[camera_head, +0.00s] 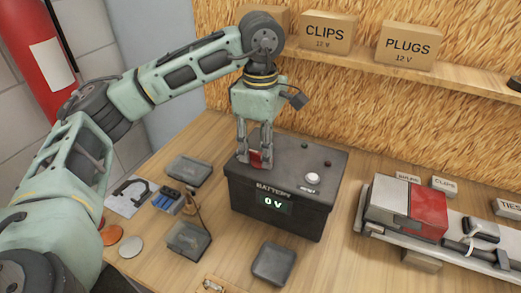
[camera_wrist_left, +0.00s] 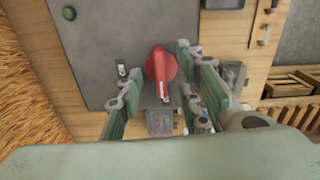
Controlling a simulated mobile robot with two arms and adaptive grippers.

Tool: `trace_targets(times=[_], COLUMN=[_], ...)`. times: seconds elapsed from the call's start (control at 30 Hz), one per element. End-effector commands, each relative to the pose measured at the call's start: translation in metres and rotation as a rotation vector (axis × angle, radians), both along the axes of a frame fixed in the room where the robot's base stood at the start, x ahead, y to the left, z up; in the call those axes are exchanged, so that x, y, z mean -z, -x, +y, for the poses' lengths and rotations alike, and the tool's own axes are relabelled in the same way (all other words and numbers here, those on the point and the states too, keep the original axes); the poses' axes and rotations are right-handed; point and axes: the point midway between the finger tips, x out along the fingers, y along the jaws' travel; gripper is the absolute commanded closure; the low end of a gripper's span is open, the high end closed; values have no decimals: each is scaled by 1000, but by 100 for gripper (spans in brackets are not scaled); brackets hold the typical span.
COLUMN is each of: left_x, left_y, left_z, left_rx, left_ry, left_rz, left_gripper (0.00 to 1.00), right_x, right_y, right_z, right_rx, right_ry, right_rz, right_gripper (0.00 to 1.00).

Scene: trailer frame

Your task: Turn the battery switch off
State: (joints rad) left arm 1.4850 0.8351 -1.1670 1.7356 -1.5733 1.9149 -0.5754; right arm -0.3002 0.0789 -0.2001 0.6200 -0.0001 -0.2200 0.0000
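The dark battery box (camera_head: 285,222) stands on the wooden bench; its front display (camera_head: 275,203) reads 0 V. Its red switch (camera_head: 256,160) is on the top near the left edge, partly hidden by my left gripper (camera_head: 254,153). In the left wrist view the red switch handle (camera_wrist_left: 160,68) points down the picture, with a white mark at its tip. My left gripper (camera_wrist_left: 158,76) is open, a finger on each side of the handle. A gap shows on the left of the handle; whether the right finger touches it I cannot tell. My right gripper is not in view.
A white round knob (camera_head: 312,179) and small red and green lights are on the box top. Dark trays (camera_head: 274,263) lie left and front. A red-and-grey unit (camera_head: 410,208) stands right. A shelf with cartons (camera_head: 328,33) runs behind. A red cylinder (camera_head: 42,55) stands far left.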

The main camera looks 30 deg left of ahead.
Motion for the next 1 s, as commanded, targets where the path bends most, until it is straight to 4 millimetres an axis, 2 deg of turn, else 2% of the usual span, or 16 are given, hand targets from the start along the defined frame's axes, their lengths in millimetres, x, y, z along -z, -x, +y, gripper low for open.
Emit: trace_targets(times=[0.03, 0.53, 0.9, 1.0], left_x=[-8, -48, -51, -59], left_y=[0, 0, 0, 0], left_z=[0, 0, 0, 0], left_rx=[0, 0, 0, 0], left_ry=[1, 0, 0, 0], left_rz=[-1, 0, 1, 0], left_gripper=[67, 67, 67, 67], right_x=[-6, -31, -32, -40], right_y=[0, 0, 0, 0], right_z=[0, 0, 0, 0], right_rx=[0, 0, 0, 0], right_ry=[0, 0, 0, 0], right_rz=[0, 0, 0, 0], right_gripper=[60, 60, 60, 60])
